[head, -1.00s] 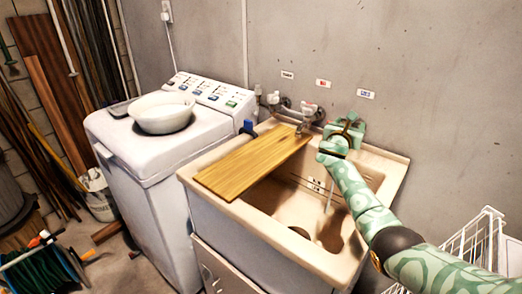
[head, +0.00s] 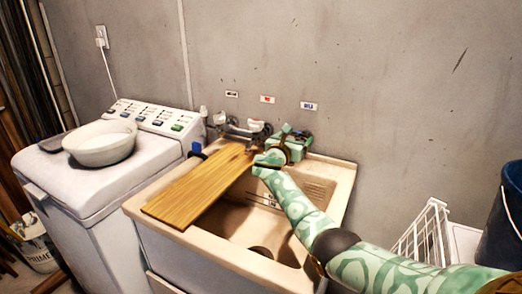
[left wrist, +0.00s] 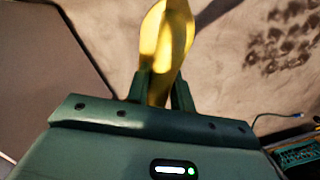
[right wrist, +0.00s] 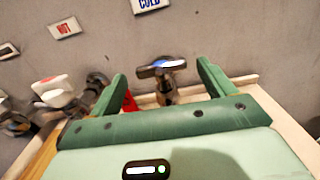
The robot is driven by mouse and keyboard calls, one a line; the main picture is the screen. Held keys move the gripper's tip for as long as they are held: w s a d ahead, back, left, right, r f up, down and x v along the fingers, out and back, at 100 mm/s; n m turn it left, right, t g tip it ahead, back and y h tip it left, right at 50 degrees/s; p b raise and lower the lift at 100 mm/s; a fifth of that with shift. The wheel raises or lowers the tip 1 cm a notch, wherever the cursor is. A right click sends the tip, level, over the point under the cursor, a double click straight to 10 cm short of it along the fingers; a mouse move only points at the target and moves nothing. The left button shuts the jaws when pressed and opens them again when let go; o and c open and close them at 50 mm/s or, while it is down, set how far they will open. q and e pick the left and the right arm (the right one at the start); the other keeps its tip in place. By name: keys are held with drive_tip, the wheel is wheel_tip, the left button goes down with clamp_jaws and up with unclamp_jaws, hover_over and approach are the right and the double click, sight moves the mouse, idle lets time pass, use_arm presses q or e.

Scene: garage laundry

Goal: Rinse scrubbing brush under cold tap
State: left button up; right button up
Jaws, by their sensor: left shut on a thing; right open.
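My left gripper (left wrist: 163,92) shows only in the left wrist view. It is shut on a smooth yellow thing (left wrist: 165,40), which I take for the scrubbing brush; no bristles show. My right gripper (right wrist: 162,74) is open, with the cold tap (right wrist: 160,69) between its fingers under the COLD label (right wrist: 150,4); contact cannot be told. In the head view the right gripper (head: 288,146) is at the back of the sink (head: 340,180) and hides most of that tap. Whether water runs cannot be told.
A wooden board (head: 200,185) covers the sink's left side. The hot tap (head: 257,128) is left of my right gripper. A washing machine (head: 75,185) with a white bowl (head: 100,145) stands left. A wire rack (head: 425,235) and dark bucket (head: 503,230) are at right.

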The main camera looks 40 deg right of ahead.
use_arm(q)
drive_tip(key=r+p, duration=0.2)
drive_tip(key=r, duration=0.1)
drive_tip(key=r+p, duration=0.1)
drive_tip(key=r, duration=0.1)
drive_tip(key=shift+w+r+p, duration=0.25)
drive_tip(key=shift+w+p, duration=0.15)
use_arm(e)
drive_tip(key=v, duration=1.1)
drive_tip(key=shift+s+a, duration=0.1)
